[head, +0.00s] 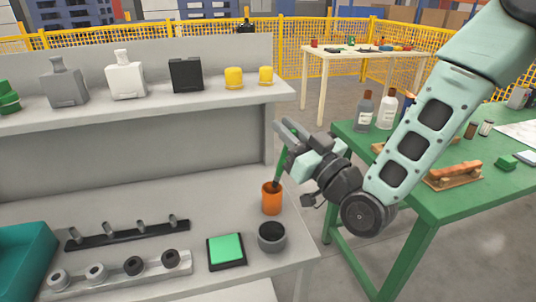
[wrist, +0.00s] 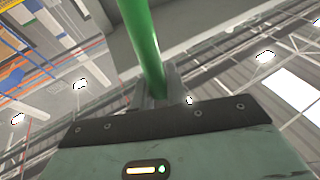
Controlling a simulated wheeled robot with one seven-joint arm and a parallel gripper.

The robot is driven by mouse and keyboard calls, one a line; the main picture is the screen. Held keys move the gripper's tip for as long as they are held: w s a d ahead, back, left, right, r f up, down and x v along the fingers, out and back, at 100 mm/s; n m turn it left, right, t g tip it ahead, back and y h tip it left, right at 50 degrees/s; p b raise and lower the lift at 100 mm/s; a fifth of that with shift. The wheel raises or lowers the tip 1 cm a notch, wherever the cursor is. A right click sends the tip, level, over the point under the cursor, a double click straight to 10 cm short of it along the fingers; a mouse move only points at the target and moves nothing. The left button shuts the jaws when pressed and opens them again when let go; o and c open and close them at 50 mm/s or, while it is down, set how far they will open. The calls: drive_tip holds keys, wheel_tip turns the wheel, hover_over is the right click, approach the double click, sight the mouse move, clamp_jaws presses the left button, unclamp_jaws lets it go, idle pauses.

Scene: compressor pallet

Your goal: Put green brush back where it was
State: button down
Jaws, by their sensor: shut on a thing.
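The green brush (head: 281,161) stands nearly upright, leaning a little, with its lower end at the mouth of an orange cup (head: 271,199). I cannot tell how deep inside the cup it is. My gripper (head: 284,134) is shut on the upper part of the brush, above the cup. In the wrist view, the green handle (wrist: 142,40) runs between my fingers (wrist: 157,90). The brush's lower tip is hidden in or behind the cup's rim.
A dark grey cup (head: 271,237) stands close in front of the orange cup. A green-topped pad (head: 226,251), a black peg rack (head: 128,233) and a grey holder with rings (head: 118,272) lie to the left. The upper shelf (head: 150,105) holds bottles and yellow jars. A green table (head: 425,205) stands right.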

drive_tip(key=f, duration=0.1)
drive_tip(key=w+f, duration=0.1)
drive_tip(key=f, duration=0.1)
drive_tip(key=a+f, duration=0.1)
drive_tip(key=f, duration=0.1)
drive_tip(key=shift+w+a+f, duration=0.1)
drive_tip(key=shift+w+f, duration=0.1)
drive_tip(key=shift+f, duration=0.05)
drive_tip(key=w+a+f+g+h+p, duration=0.1)
drive_tip(key=w+a+f+g+p, duration=0.1)
drive_tip(key=w+p, duration=0.1)
drive_tip(key=shift+w+a+f+g+h, duration=0.15)
drive_tip(key=shift+w+a+g+h, duration=0.05)
drive_tip(key=shift+a+g+h, duration=0.2)
drive_tip(key=c, duration=1.4)
unclamp_jaws()
drive_tip(key=shift+s+d, duration=0.1)
